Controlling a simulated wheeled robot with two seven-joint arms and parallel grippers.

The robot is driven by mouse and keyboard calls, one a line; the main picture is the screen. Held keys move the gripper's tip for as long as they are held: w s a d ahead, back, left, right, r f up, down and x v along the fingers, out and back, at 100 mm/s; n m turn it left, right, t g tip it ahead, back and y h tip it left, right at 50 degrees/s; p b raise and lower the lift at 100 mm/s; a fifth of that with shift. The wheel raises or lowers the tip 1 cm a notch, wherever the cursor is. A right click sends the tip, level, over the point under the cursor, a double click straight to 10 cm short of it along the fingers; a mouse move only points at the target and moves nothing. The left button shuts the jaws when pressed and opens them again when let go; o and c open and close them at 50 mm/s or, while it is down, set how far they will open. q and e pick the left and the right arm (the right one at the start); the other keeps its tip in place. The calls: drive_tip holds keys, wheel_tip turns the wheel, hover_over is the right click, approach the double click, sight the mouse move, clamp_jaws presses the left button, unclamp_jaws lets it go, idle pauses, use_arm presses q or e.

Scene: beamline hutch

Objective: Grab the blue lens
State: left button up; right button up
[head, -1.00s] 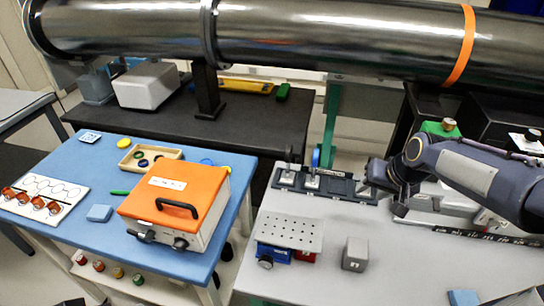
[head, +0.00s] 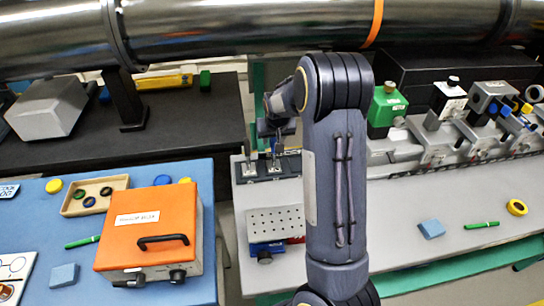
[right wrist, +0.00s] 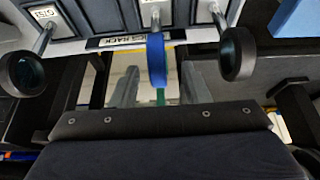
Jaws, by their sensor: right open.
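The blue lens (right wrist: 157,62) shows edge-on in the right wrist view, a round blue-rimmed disc on a short metal post at the lens rack (right wrist: 128,41). My right gripper (right wrist: 158,78) is open, with one finger on each side of the lens in the picture and a visible gap to both. I cannot tell the exact depth between fingertips and lens. Two black-rimmed lenses (right wrist: 22,72) (right wrist: 236,53) stand on posts to either side. In the head view my right arm reaches over the rack (head: 262,170), and the blue lens is hidden behind it. My left gripper is not in view.
An orange case (head: 150,222) and a wooden tray (head: 75,208) sit on the blue table. A perforated plate (head: 273,222) stands in front of the rack. Instruments, including a green box (head: 385,112), line the bench at right.

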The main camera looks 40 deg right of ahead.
drive_tip(key=shift+x, duration=1.55)
drive_tip(key=shift+d, duration=0.1)
drive_tip(key=shift+c, duration=0.4)
clamp_jaws()
